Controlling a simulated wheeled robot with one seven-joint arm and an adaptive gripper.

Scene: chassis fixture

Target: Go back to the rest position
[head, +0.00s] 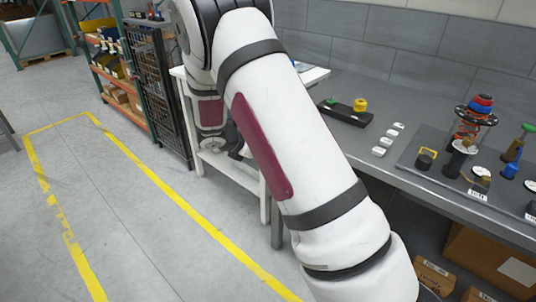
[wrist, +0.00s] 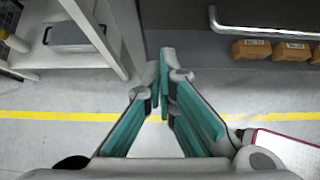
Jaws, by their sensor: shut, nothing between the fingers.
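My gripper (wrist: 163,82) shows in the wrist view with its teal-padded fingers converging and their tips together, nothing held between them. It points over the grey floor and a yellow floor line, near the front of the bench. In the head view my white arm with dark bands and a maroon panel crosses the middle of the picture, and the gripper itself is out of that view.
A grey workbench (head: 432,186) at right holds a fixture board (head: 420,172), a coil spring part (head: 467,128) and small white blocks (head: 388,141). Cardboard boxes (head: 492,258) sit beneath. A white side table (head: 240,176) and mesh cabinet (head: 160,95) stand behind my arm. Floor at left (head: 110,200) is clear.

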